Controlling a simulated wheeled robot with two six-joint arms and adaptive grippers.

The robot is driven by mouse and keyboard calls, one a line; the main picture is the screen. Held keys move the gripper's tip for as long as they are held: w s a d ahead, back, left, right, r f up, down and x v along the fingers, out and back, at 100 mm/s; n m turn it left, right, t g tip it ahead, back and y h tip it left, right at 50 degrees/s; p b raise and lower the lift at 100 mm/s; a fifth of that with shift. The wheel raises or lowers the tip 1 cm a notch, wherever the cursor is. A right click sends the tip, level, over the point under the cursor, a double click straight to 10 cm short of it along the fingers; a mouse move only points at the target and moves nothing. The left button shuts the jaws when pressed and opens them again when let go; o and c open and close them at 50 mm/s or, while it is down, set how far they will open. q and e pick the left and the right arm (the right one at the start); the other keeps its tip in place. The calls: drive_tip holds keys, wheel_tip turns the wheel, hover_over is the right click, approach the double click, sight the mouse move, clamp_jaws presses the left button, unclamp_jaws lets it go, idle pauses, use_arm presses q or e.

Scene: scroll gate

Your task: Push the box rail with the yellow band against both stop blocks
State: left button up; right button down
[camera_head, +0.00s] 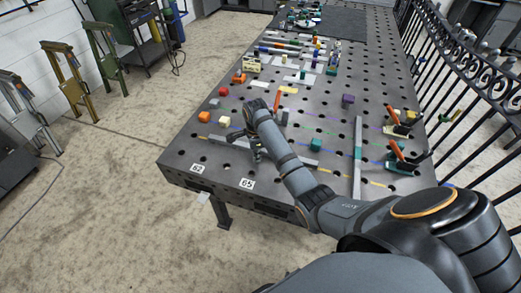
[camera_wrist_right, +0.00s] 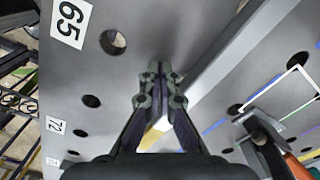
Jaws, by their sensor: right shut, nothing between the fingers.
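A grey bar (camera_wrist_right: 222,68) runs diagonally past my right gripper (camera_wrist_right: 160,78) in the right wrist view. A yellow patch (camera_wrist_right: 152,137) shows on its lower part, behind the fingers; it looks like the yellow band. The fingers are shut and empty, pointing down beside the bar; I cannot tell whether they touch it. In the head view my right gripper (camera_head: 243,136) is low over the near left part of the table, and a piece of grey bar (camera_head: 305,161) shows beside my forearm. My arm hides part of it. I cannot tell which blocks are the stops. My left gripper is out of view.
The dark perforated table (camera_head: 225,165) carries small blocks, including a red one (camera_head: 223,91) and an orange one (camera_head: 204,116). Another long bar with a teal band (camera_head: 357,155) lies to the right. Toggle clamps with orange handles (camera_head: 396,150) stand at the right edge.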

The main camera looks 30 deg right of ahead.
drive_tip(key=shift+w+d, duration=0.1)
idle(0.4)
drive_tip(key=shift+w+d+b, duration=0.8)
drive_tip(key=shift+w+d, duration=0.85)
drive_tip(key=shift+d, duration=0.25)
drive_tip(key=shift+w+d+b, duration=1.05)
drive_tip(key=shift+w+d, duration=0.05)
drive_tip(key=shift+d, duration=0.05)
drive_tip(key=shift+r, duration=0.1)
drive_tip(key=shift+s+a+p, duration=0.25)
drive_tip(key=shift+s+p, duration=0.05)
drive_tip(key=shift+p, duration=0.7)
drive_tip(key=shift+s+a+p, duration=0.5)
drive_tip(key=shift+a+p, duration=0.1)
drive_tip(key=shift+p, duration=0.3)
